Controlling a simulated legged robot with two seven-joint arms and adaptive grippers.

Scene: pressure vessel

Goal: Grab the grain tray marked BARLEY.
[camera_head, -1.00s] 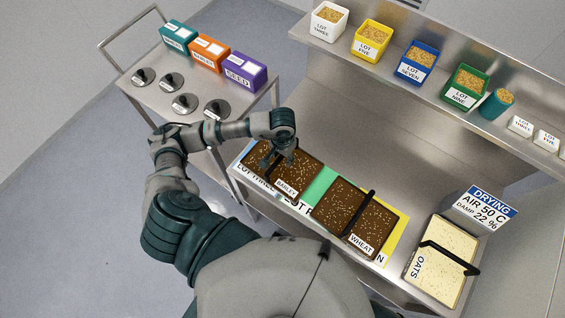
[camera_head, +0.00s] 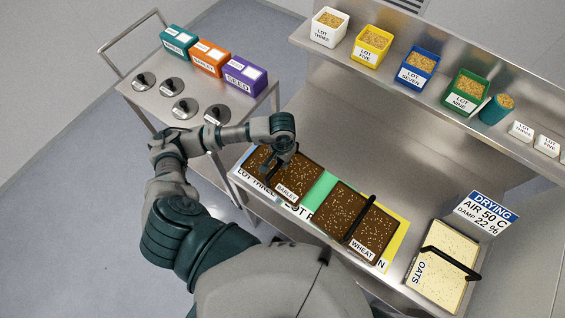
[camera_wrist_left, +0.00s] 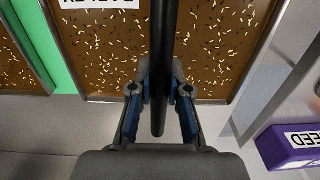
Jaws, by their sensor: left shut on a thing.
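The BARLEY tray (camera_head: 303,181) is brown with pale grains and a white label, on the steel bench at the left end of the row. It fills much of the left wrist view (camera_wrist_left: 215,45), with its label upside down at the top. A dark bar handle (camera_wrist_left: 162,60) crosses over it. My left gripper (camera_wrist_left: 161,90) is shut on this handle, one finger on each side; in the head view the gripper (camera_head: 272,172) is partly hidden by its own wrist. My right gripper is not in view.
The WHEAT tray (camera_head: 340,204) and OATS tray (camera_head: 447,252) stand to the right on the bench. A shelf with lot bins (camera_head: 416,66) runs behind. A trolley (camera_head: 150,108) with boxes and round weights stands at left.

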